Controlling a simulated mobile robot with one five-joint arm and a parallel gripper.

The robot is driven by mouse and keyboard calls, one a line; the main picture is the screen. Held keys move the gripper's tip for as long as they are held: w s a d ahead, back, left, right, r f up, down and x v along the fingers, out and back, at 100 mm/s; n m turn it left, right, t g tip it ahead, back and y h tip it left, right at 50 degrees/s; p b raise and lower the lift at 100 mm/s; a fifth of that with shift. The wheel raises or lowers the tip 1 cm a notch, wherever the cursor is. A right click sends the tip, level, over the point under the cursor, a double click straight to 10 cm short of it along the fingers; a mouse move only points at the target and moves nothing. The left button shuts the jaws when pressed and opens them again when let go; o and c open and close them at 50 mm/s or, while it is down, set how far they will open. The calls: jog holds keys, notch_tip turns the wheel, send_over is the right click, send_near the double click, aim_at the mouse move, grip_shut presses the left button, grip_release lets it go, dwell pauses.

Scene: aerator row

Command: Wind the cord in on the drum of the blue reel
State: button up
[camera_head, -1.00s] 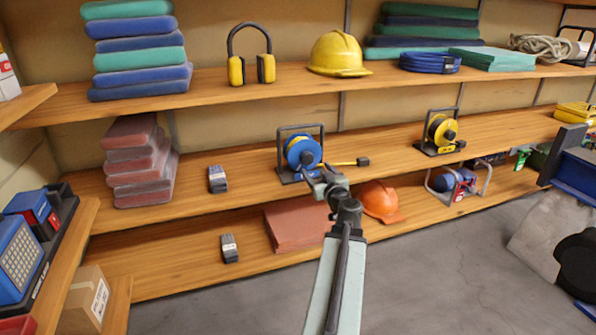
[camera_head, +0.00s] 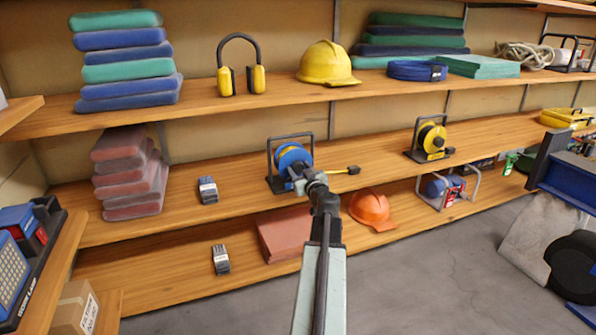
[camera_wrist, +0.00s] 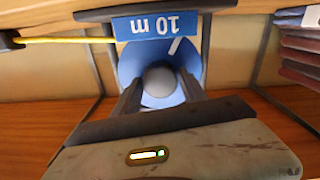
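The blue reel (camera_head: 291,154) stands in a dark frame on the middle shelf. Its yellow cord (camera_head: 330,172) runs out to the right and ends in a dark plug (camera_head: 354,170) on the shelf. My gripper (camera_head: 299,180) is at the front of the reel and hides its lower part. A blue "10 m" label (camera_wrist: 155,26) appears upside down.
A second reel with a yellow drum (camera_head: 431,138) stands further right. A grey handset (camera_head: 208,190) is to the left, beyond it stacked red pads (camera_head: 130,175). An orange helmet (camera_head: 370,208) is on the shelf below. The shelf beside the blue reel is mostly clear.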

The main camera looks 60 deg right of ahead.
jog(key=c, duration=0.5)
jog(key=shift+w+a, duration=0.2)
jog(key=shift+a, duration=0.15)
jog(key=c, duration=0.3)
jog(key=shift+s+d, duration=0.15)
jog(key=shift+d, duration=0.15)
jog(key=shift+m, duration=0.3)
